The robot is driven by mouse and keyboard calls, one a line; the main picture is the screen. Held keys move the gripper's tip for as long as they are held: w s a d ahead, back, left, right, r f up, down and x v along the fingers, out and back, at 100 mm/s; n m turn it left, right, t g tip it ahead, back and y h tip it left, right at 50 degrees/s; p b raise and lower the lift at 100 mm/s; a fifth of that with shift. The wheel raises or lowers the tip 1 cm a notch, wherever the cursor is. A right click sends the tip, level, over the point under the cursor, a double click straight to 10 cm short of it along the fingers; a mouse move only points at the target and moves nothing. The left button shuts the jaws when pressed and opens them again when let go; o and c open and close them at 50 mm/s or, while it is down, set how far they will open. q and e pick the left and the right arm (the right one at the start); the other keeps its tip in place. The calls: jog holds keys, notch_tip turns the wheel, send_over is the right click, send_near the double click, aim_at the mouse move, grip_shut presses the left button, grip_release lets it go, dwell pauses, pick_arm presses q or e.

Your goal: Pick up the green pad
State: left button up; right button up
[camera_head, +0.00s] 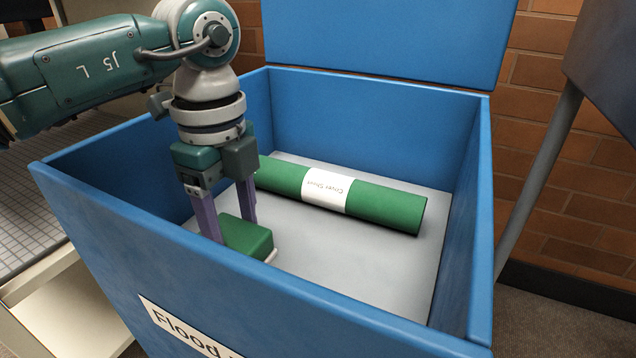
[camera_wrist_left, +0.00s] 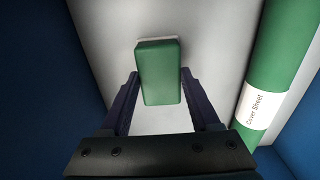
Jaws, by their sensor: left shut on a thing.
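The green pad (camera_head: 246,236) is a small green block with a pale edge underneath, inside the blue box near its front left. My left gripper (camera_head: 232,230) points down into the box with its two purple fingers on either side of the pad. In the left wrist view the pad (camera_wrist_left: 158,72) sits between the fingers of my left gripper (camera_wrist_left: 159,84), which is shut on it. I cannot tell whether the pad touches the box floor. My right gripper is not in view.
A green roll (camera_head: 385,203) labelled "Cover Sheet" lies across the grey box floor (camera_head: 345,262). The blue box (camera_head: 465,235) has high walls around the gripper and a raised lid (camera_head: 390,35) behind. A shelf (camera_head: 28,225) stands to the left.

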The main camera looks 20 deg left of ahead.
aim_at(234, 231)
pick_arm(q)
jog(key=shift+c, duration=0.5)
jog(key=shift+r, duration=0.25)
notch_tip(234, 231, up, 20)
jog(key=p, duration=1)
jog(key=shift+f+p, duration=0.2)
jog(key=shift+p, duration=0.2)
